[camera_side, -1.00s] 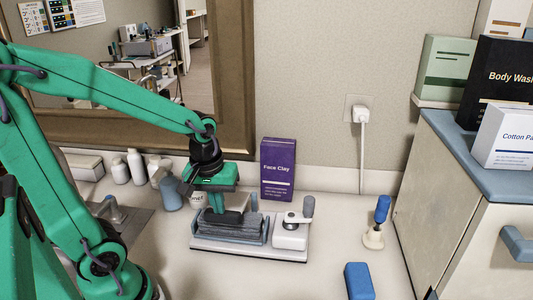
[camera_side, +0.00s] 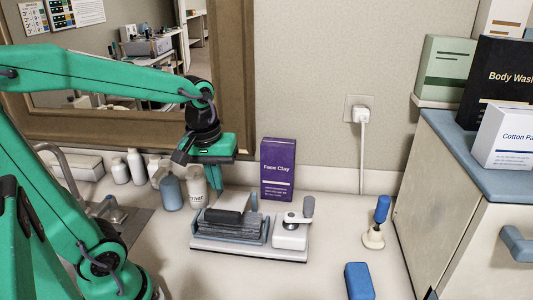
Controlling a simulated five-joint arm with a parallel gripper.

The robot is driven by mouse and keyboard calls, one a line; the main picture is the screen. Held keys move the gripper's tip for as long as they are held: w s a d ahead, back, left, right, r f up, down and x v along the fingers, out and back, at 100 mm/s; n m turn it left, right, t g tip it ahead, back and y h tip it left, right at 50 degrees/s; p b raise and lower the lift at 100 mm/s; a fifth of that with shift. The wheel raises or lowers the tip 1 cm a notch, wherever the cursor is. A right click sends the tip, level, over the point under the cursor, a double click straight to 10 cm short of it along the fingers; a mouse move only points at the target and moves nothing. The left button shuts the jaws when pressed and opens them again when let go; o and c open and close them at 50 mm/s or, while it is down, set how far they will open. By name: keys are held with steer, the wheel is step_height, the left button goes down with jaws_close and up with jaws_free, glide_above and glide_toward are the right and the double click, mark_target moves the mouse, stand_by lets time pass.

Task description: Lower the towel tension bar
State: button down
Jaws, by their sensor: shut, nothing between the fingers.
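The towel device (camera_side: 250,246) stands on the counter on a pale base. Grey towel layers (camera_side: 232,231) lie in its left part between bluish side pieces, with a dark bar-like piece (camera_side: 225,217) across their top; I cannot tell for certain that this is the tension bar. My gripper (camera_side: 217,190) is shut and empty. It points down above the rear left of the device and appears apart from it.
A purple Face Clay box (camera_side: 278,169) stands right behind the device. A blue bottle (camera_side: 170,193), a pale cup (camera_side: 196,190) and white bottles (camera_side: 136,167) stand to the left. A blue-handled stamp (camera_side: 381,212) and a blue block (camera_side: 358,281) are at right.

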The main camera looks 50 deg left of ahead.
step_height(320, 180, up, 7)
glide_above(222, 212)
steer(key=s+d, duration=0.1)
steer(key=s, duration=0.1)
steer(key=shift+d+f, duration=0.1)
steer(key=c, duration=1.5)
jaws_free()
steer(key=shift+w+f, duration=0.1)
steer(key=shift+f, duration=0.1)
steer(key=o, duration=1.5)
step_height(222, 212, down, 6)
steer(key=w+a+g, duration=0.1)
steer(key=shift+w+f, duration=0.25)
steer(key=shift+w, duration=0.1)
steer(key=shift+w+a+f, duration=0.1)
steer(key=shift+a+f, duration=0.05)
steer(key=shift+f, duration=0.3)
steer(key=shift+f, duration=3.9)
